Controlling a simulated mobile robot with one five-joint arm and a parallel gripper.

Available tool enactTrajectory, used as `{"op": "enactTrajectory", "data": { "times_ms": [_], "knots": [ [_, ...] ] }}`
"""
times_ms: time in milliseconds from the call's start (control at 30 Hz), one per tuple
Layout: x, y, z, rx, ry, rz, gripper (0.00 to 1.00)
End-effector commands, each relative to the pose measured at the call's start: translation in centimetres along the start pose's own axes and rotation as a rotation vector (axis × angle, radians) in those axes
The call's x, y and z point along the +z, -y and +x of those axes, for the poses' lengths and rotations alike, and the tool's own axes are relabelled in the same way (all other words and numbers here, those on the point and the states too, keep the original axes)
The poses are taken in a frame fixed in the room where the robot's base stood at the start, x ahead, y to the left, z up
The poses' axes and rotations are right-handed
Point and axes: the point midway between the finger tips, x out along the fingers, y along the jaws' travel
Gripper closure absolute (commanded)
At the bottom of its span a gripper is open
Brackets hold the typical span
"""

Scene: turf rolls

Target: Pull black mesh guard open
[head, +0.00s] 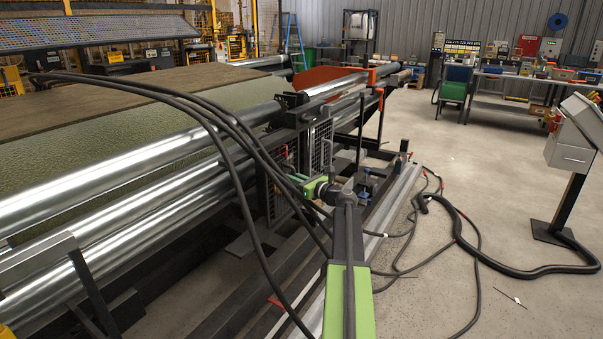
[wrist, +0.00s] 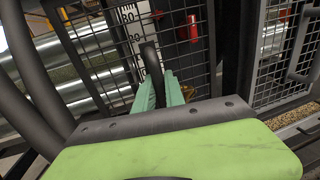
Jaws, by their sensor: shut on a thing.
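The black mesh guard (wrist: 110,50) fills the upper middle of the wrist view, with a dark upright handle (wrist: 151,58) on it. My gripper (wrist: 161,84) has pale green fingers, shut around the lower part of that handle. In the head view, my gripper (head: 298,181) reaches left to the guard (head: 272,197) at the machine's side, below the steel rollers. My arm and cables hide part of the guard there. I cannot tell how far the guard stands open.
A second mesh panel (wrist: 287,45) with its own handle stands right of a dark post. Long steel rollers (head: 130,160) run along the machine at left. Black hoses (head: 490,262) lie on the floor at right, near a control stand (head: 570,190). Bare floor lies between.

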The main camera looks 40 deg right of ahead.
Motion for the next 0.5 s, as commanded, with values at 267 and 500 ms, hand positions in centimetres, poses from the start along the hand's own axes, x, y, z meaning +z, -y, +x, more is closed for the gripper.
{"op": "enactTrajectory", "data": {
  "times_ms": [267, 500],
  "knots": [
    [-0.1, -8.1, -1.9, 0.002, -0.002, -0.002, 1.00],
    [-0.1, -12.1, -2.6, 0.001, -0.002, -0.002, 1.00]
  ]
}}
